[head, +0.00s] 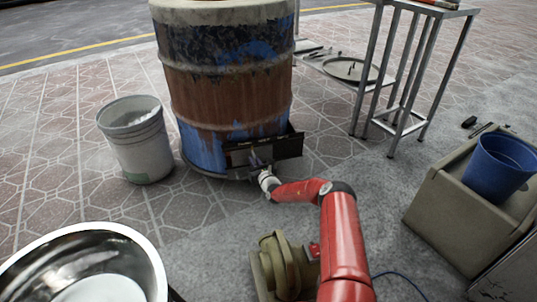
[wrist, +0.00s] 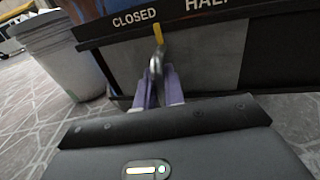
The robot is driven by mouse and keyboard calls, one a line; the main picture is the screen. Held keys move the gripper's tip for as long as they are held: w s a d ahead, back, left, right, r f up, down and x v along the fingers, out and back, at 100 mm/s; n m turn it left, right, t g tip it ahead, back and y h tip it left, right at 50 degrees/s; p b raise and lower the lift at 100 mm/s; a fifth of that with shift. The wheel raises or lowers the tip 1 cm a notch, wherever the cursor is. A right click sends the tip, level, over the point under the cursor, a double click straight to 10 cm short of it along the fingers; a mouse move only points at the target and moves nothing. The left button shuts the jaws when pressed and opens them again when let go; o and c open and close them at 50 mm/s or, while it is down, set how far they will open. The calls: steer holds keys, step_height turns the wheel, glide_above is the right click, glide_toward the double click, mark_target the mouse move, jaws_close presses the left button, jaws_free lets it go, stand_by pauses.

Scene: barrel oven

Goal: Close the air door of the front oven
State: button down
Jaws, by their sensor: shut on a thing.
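The barrel oven (head: 225,90), rusty and blue-painted, stands upright in the head view. At its foot is the air door, a grey sliding plate (wrist: 205,55) in a dark frame (head: 285,146). The frame carries the words CLOSED and HALF in the wrist view. A yellow pointer (wrist: 158,32) stands just right of CLOSED, left of HALF. Below it is a shiny metal handle (wrist: 155,64). My gripper (wrist: 157,86), with purple fingers, is shut on the handle; it also shows low at the barrel in the head view (head: 256,163). The fingers hide the handle's lower part.
A grey bucket (head: 138,140) stands left of the barrel. A metal bowl (head: 85,268) is at front left. A beige motor-like machine (head: 283,262) is beside my arm. A metal stand (head: 430,12) and a blue bucket (head: 498,168) on a box are right. Paving around the barrel is partly clear.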

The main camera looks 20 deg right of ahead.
steer(key=shift+a+p, duration=0.35)
steer(key=shift+a, duration=1.3)
steer(key=c, duration=1.6)
jaws_free()
steer(key=shift+a, duration=0.2)
steer(key=shift+d, duration=0.15)
steer(key=shift+s, duration=0.3)
steer(key=p, duration=0.2)
glide_toward(242, 156)
steer(key=s, duration=0.2)
steer(key=shift+s+d, duration=0.2)
steer(key=shift+s, duration=0.15)
